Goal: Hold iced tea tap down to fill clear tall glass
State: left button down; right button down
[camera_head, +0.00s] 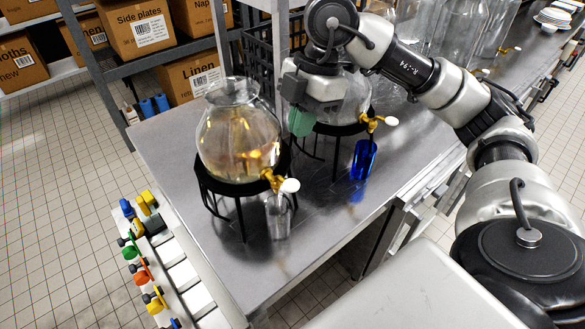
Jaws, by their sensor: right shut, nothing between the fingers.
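A round glass dispenser (238,140) with pale amber liquid stands on a black stand on the steel counter. Its brass tap (272,180) has a white handle (289,185) and points to the front right. A clear tall glass (278,218) stands upright on the counter under this tap; I cannot tell its fill level. My right gripper (301,122) is shut and empty, with greenish fingertips pointing down. It is above and behind the tap, in front of a second dispenser, and apart from the white handle. My left gripper is not in view.
The second dispenser (352,105) has a brass tap (371,122) above a blue glass (363,160). My right arm crosses the upper right. Boxes (140,25) fill shelves behind. Bare steel counter (180,150) lies left of the dispensers. Coloured valves line the lower left.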

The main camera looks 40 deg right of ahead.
aim_at(289, 185)
jog(key=p+x, duration=0.1)
jog(key=x, duration=0.2)
jog(key=p+x, duration=0.1)
jog(key=x, duration=0.2)
jog(key=p+x, duration=0.1)
jog(key=x, duration=0.2)
jog(key=shift+d+f, duration=0.3)
jog(key=shift+f, duration=0.7)
